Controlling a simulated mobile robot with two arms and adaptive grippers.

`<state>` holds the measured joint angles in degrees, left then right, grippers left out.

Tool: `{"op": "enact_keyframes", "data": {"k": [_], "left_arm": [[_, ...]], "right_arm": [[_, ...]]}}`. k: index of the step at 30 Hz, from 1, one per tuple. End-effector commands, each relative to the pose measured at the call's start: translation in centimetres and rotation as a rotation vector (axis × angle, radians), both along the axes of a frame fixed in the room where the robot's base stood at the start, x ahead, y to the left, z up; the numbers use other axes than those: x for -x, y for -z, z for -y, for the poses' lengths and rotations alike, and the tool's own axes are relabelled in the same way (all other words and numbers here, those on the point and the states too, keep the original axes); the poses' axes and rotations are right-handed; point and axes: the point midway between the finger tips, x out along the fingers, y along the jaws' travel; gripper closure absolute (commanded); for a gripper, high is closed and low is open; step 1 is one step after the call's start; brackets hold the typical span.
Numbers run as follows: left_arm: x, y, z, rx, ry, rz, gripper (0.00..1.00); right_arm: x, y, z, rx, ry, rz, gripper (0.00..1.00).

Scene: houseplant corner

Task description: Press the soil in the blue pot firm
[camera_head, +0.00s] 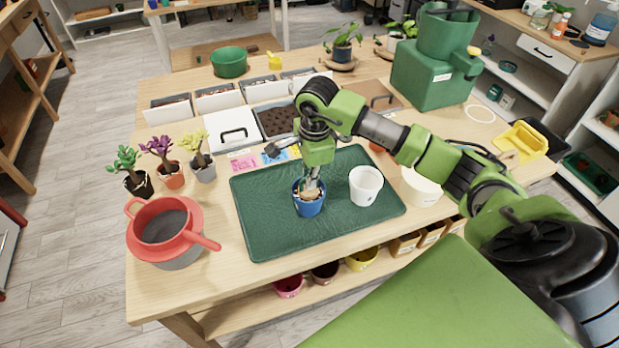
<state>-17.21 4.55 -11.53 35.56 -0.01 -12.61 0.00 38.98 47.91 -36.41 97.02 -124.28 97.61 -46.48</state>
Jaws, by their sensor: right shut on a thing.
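The blue pot (309,208) stands upright on the green mat (265,235), left of a white pot (366,187). My right gripper (311,188) points straight down at the mouth of the blue pot. Its fingers are shut on a small pale, wood-coloured thing at the pot's rim. The fingers and this thing hide most of the soil, so I cannot tell how it lies or whether the thing touches it. My left gripper is not in view.
Soil bins (277,120) line the back. A large green container (432,75) stands at the back right. The mat's left and front areas are clear.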

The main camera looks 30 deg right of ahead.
Motion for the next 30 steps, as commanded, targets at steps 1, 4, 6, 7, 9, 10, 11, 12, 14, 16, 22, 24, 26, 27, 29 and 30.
{"op": "enact_keyframes", "data": {"k": [1, 4, 6, 7, 9, 10, 11, 12, 14, 16, 22, 24, 26, 27, 29, 30], "left_arm": [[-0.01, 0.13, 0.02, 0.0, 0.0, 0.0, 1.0], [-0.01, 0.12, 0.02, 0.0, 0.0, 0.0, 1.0], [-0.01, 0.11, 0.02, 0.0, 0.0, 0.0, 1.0], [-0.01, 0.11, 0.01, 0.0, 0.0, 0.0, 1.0], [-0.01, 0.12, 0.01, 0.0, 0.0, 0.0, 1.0], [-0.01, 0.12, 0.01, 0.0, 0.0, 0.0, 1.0], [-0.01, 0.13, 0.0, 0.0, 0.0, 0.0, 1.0], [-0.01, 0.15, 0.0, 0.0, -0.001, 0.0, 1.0], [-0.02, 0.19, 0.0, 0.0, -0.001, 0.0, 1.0], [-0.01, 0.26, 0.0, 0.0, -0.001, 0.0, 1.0], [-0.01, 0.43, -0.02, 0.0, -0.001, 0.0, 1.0], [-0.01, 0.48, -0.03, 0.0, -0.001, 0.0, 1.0], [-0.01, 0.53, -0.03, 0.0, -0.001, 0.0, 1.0], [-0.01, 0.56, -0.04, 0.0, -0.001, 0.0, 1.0], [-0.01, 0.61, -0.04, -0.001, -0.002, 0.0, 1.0], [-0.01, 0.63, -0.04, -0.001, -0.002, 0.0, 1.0]], "right_arm": [[-0.01, 0.14, 0.01, 0.0, 0.0, 0.001, 1.0], [0.0, 0.15, 0.01, 0.0, 0.0, 0.0, 1.0], [0.01, 0.17, -0.01, 0.0, 0.0, 0.0, 1.0], [0.02, 0.17, -0.01, 0.0, 0.0, 0.0, 1.0], [0.03, 0.19, -0.01, 0.001, 0.0, -0.001, 1.0], [0.04, 0.21, -0.01, 0.001, 0.0, -0.001, 1.0], [0.04, 0.23, -0.02, 0.001, 0.0, -0.001, 1.0], [0.05, 0.25, -0.02, 0.001, 0.0, -0.001, 1.0], [0.06, 0.28, -0.02, 0.001, -0.001, -0.002, 1.0], [0.06, 0.32, -0.02, 0.001, -0.001, -0.002, 1.0], [0.06, 0.37, -0.01, 0.001, -0.001, -0.002, 1.0], [0.05, 0.38, 0.0, 0.001, -0.001, -0.002, 1.0], [0.04, 0.38, 0.0, 0.001, -0.001, -0.001, 1.0], [0.04, 0.39, 0.0, 0.001, -0.001, -0.001, 1.0], [0.03, 0.4, 0.0, 0.001, 0.0, -0.001, 1.0], [0.03, 0.4, 0.0, 0.001, 0.0, -0.001, 1.0]]}}
